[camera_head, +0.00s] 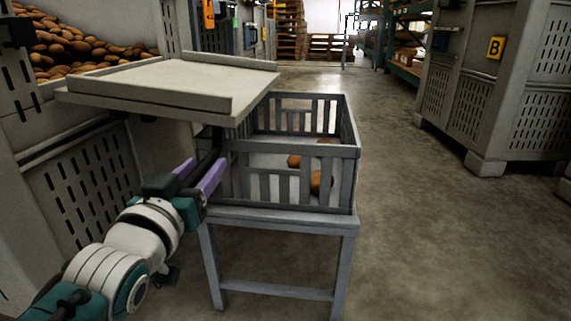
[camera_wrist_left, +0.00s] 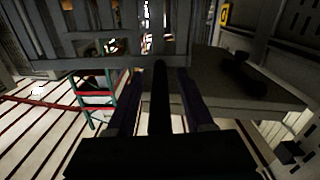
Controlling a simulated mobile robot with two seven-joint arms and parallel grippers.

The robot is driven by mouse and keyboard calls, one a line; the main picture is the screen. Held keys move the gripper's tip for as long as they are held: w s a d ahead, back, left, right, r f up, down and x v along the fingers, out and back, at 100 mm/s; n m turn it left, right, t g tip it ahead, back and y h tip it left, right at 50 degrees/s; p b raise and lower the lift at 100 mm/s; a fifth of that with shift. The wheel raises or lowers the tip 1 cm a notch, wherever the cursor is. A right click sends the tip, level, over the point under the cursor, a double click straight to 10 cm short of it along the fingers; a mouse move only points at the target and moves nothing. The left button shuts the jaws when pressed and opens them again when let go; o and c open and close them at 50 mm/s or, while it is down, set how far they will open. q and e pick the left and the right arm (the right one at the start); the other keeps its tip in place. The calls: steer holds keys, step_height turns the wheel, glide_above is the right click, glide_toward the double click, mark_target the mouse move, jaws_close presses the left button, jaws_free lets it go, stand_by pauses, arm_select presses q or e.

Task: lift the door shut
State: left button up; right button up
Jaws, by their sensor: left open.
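The door (camera_head: 165,88) is a thick pale grey panel lying about level at the front of the big potato bin (camera_head: 75,180), its near right corner reaching over the slatted crate. My left gripper (camera_head: 206,163) is below the door's near right part, its purple fingers apart and pointing up and away. A dark bar shows between the fingers in both views; I cannot tell whether it is part of the door or of my gripper. In the left wrist view, the gripper (camera_wrist_left: 158,90) is open, with a grey panel, seemingly the door (camera_wrist_left: 225,90), to its right. My right gripper is out of view.
A grey slatted crate (camera_head: 285,145) on a legged stand (camera_head: 280,220) is close to the right of my left gripper, with a few potatoes (camera_head: 320,180) inside. A bin marked B (camera_head: 470,110) stands at the right. The floor between (camera_head: 420,240) is clear.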

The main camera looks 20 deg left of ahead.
arm_select(q)
steer(key=shift+c, duration=0.2)
jaws_close()
stand_by(1.1)
